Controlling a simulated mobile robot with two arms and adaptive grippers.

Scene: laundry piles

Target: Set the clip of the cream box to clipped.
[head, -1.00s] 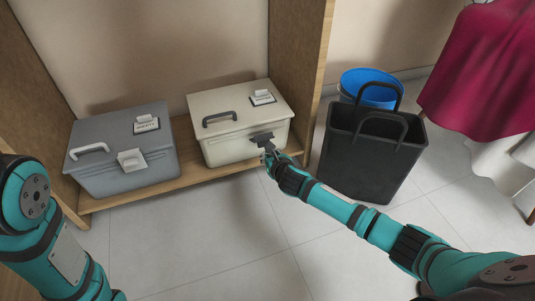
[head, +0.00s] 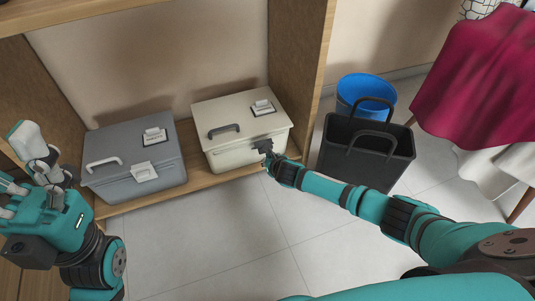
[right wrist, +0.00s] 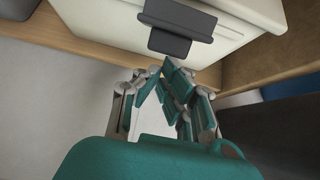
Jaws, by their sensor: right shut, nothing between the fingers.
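The cream box (head: 222,155) sits on the wooden shelf with its lid down. Its dark grey clip (head: 262,143) is at the front, near the right corner. The clip also shows in the right wrist view (right wrist: 180,27), as a wide plate with a narrower tab below; I cannot tell whether it is fastened. My right gripper (head: 268,155) is just in front of and below the clip. In the right wrist view its fingertips (right wrist: 166,76) meet with nothing between them, close below the tab; contact is unclear. My left gripper (head: 22,168) is open and empty at the far left.
A grey box (head: 110,180) with a pale clip stands left of the cream box on the shelf (head: 205,181). A black bag (head: 366,158), a blue bucket (head: 362,90) and a table with a red cloth (head: 470,90) stand right. The tiled floor in front is clear.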

